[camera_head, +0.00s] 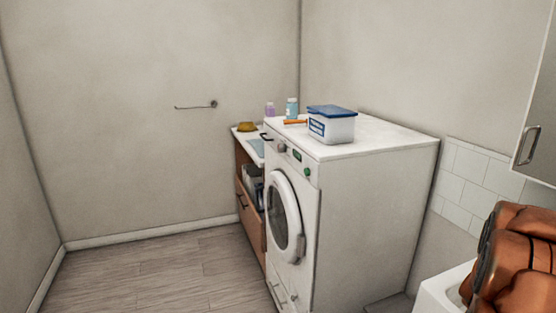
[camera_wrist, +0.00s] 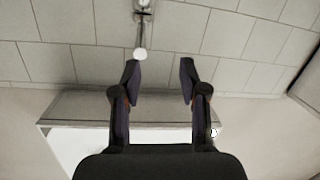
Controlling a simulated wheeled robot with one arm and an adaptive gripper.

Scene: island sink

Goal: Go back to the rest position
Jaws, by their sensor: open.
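My gripper (camera_wrist: 158,75) shows in the wrist view with its two dark fingers apart and nothing between them. A small white round-ended metal fitting (camera_wrist: 140,53), perhaps a tap, hangs at the top of that view beyond the fingertips. A pale basin-like edge (camera_wrist: 80,145) lies behind the fingers, partly hidden by them. In the head view, part of my orange arm shows at the lower right, and my gripper is not seen there.
A white washing machine (camera_head: 370,195) stands in the middle, bearing a blue-lidded box (camera_head: 333,128) and bottles. A wall cabinet (camera_head: 538,120) and a white basin edge (camera_head: 440,290) are at right. The floor (camera_head: 150,275) at left is clear.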

